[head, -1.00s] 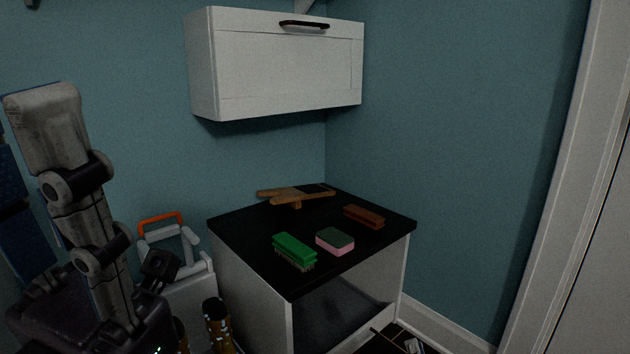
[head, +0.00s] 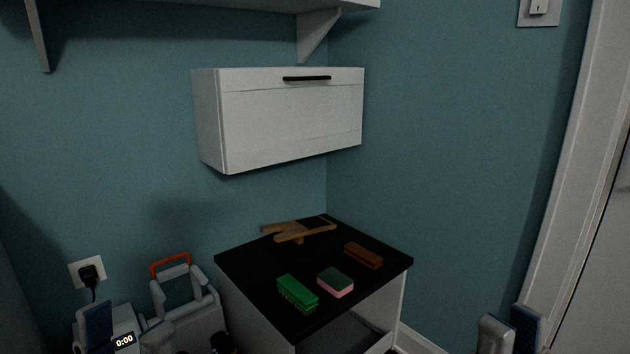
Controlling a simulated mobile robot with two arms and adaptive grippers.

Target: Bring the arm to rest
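Parts of my arms show at the bottom edge: blue and grey links of the left arm (head: 96,326) at lower left, and links of the right arm (head: 525,330) at lower right. Neither gripper can be made out; both appear to be below the frame. The white wall cabinet (head: 290,120) with a black bar handle hangs in the corner with its front shut. No arm is near it.
A black-topped cabinet (head: 262,262) stands in the corner, bearing a green brush (head: 297,291), a pink-green sponge (head: 335,283), a brown block (head: 363,255) and a wooden item (head: 298,231). A grey case (head: 195,320) with an orange handle stands left. A shelf (head: 200,6) is above.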

